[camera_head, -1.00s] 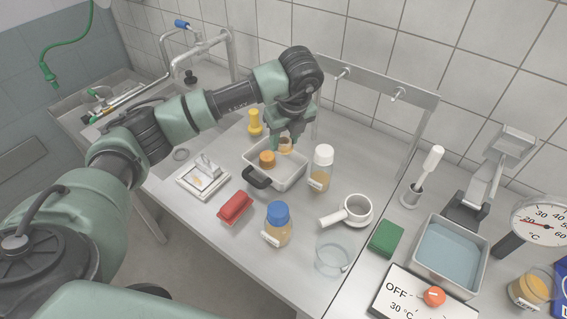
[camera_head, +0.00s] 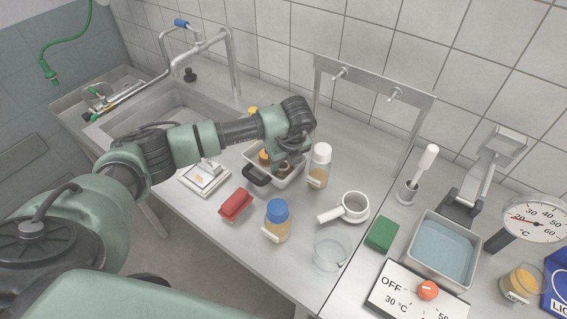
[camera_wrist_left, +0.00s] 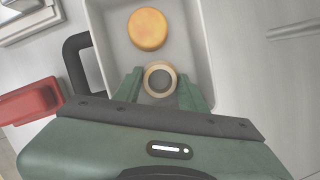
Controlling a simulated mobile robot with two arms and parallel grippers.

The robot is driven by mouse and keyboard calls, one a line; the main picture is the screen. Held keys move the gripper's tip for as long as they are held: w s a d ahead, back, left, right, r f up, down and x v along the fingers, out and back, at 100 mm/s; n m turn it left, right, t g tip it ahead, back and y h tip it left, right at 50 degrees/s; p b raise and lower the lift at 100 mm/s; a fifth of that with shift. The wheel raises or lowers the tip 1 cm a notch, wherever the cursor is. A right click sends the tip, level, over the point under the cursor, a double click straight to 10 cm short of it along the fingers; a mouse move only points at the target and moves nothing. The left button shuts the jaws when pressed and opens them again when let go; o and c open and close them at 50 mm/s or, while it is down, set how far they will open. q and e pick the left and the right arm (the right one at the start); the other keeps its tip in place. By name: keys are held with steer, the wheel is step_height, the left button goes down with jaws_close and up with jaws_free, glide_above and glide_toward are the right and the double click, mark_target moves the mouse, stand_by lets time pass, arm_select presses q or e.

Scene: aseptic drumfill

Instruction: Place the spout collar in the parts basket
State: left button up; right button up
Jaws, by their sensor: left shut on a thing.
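The spout collar is a tan ring (camera_wrist_left: 160,78) held between the fingertips of my left gripper (camera_wrist_left: 160,84) in the left wrist view. My left gripper (camera_head: 283,166) is shut on it and reaches down into the pale rectangular parts basket (camera_head: 285,184), which has a black handle. In the left wrist view the collar is over the inside of the basket (camera_wrist_left: 208,60); I cannot tell whether it touches the floor. An orange round piece (camera_wrist_left: 147,29) lies in the basket beside the collar. In the head view my gripper hides much of the collar. My right gripper is not in view.
A white-capped bottle (camera_head: 319,166) stands close right of the basket. A scale (camera_head: 205,177), a red block (camera_head: 235,205), a blue-capped jar (camera_head: 277,222) and a white cup with a handle (camera_head: 354,207) stand around it. A yellow item (camera_head: 253,112) is behind.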

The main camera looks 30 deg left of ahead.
arm_select(q)
steer(key=o, duration=0.9)
steer(key=shift+f, duration=0.15)
steer(key=o, duration=0.4)
steer(key=shift+r, duration=0.2)
steer(key=shift+b+v, duration=1.65)
steer(key=shift+v, duration=4.35)
